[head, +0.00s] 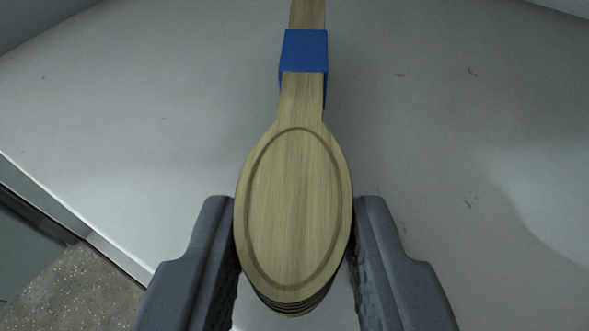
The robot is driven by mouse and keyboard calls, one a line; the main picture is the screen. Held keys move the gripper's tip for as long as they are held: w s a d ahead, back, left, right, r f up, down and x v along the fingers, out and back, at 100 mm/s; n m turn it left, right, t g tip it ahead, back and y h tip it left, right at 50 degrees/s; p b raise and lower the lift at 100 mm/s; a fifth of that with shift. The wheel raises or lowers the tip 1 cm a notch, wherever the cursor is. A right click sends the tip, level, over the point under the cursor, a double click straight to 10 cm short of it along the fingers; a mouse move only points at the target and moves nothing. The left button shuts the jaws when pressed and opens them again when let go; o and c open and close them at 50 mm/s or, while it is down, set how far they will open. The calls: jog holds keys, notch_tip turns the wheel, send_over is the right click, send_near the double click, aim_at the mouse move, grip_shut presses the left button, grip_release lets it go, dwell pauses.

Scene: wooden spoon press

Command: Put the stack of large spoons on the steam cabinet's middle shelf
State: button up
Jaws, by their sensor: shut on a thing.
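The stack of large wooden spoons (294,215) lies lengthwise in the middle of the head view, bowls toward me and handles pointing away. A blue band (305,52) wraps the handles near the top of the picture. The edges of several stacked spoons show at the near end of the bowls. My gripper (294,240) is shut on the stack, one dark grey finger against each side of the bowls. A pale grey surface lies under and beyond the stack; I cannot tell whether the stack touches it. The far ends of the handles are cut off by the picture's top edge.
The pale grey surface (130,130) is wide and bare on both sides of the stack, with a few small dark marks. Its edge (75,222) runs along the lower left, with a speckled floor (70,290) below. Walls show at the upper corners.

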jog(key=shift+w+d+r, duration=0.1)
jog(key=shift+w, duration=0.95)
jog(key=shift+s+f, duration=0.1)
jog(key=shift+f, duration=0.75)
jog(key=o, duration=1)
jog(key=shift+o, duration=0.2)
jog(key=shift+s, duration=0.1)
jog(key=v, duration=1.2)
